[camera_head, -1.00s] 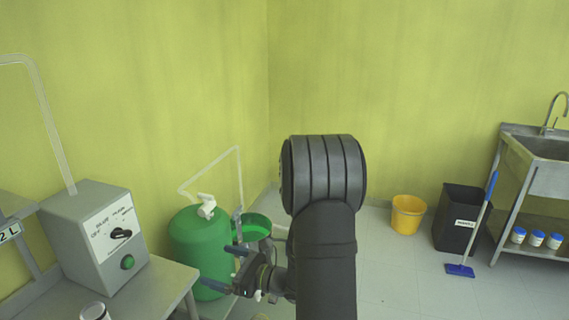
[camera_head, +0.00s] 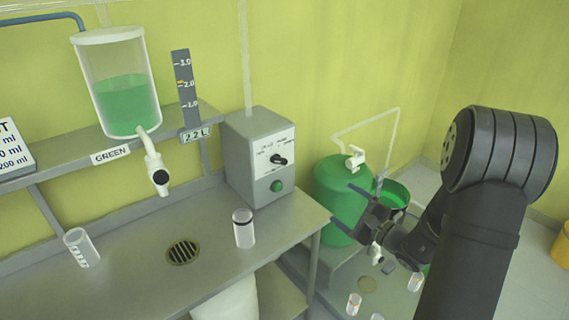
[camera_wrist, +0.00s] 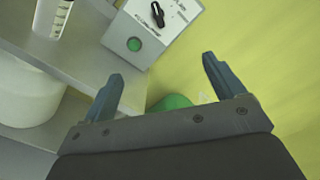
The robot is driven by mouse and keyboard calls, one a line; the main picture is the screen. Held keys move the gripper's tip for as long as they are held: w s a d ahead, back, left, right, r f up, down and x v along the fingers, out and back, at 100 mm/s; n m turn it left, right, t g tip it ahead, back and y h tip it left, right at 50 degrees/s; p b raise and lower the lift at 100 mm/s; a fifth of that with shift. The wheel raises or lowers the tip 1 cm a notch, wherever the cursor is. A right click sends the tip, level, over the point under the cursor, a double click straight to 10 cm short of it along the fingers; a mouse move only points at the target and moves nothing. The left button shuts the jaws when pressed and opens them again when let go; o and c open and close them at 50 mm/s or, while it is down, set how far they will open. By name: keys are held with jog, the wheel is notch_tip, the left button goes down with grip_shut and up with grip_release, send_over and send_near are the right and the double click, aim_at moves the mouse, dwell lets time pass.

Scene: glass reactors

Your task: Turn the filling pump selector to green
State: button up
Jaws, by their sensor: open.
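The pump control box (camera_head: 253,158) is a grey box on the right end of the steel bench. Its front has a black selector knob (camera_head: 278,160) with small labels around it, too small to read, and a green button (camera_head: 276,186) below. In the wrist view the knob (camera_wrist: 157,14) shows at the top and the green button (camera_wrist: 134,44) below it. My gripper (camera_head: 360,198) is to the right of the box, apart from it, in front of the green tank. Its two fingers (camera_wrist: 160,78) are spread, with nothing between them.
A clear vessel (camera_head: 122,90) with green liquid stands on the shelf labelled GREEN. A small glass (camera_head: 244,228) stands on the bench before the box, and another cylinder (camera_head: 82,247) is at left. A green tank (camera_head: 334,185) stands right of the bench.

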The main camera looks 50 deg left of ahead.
jog(key=a+n, duration=0.9)
jog(key=n, duration=1)
send_near(282, 162)
jog(key=a, duration=0.9)
jog(key=shift+s+r, duration=0.1)
jog(key=shift+c, duration=0.2)
jog(key=c, duration=0.9)
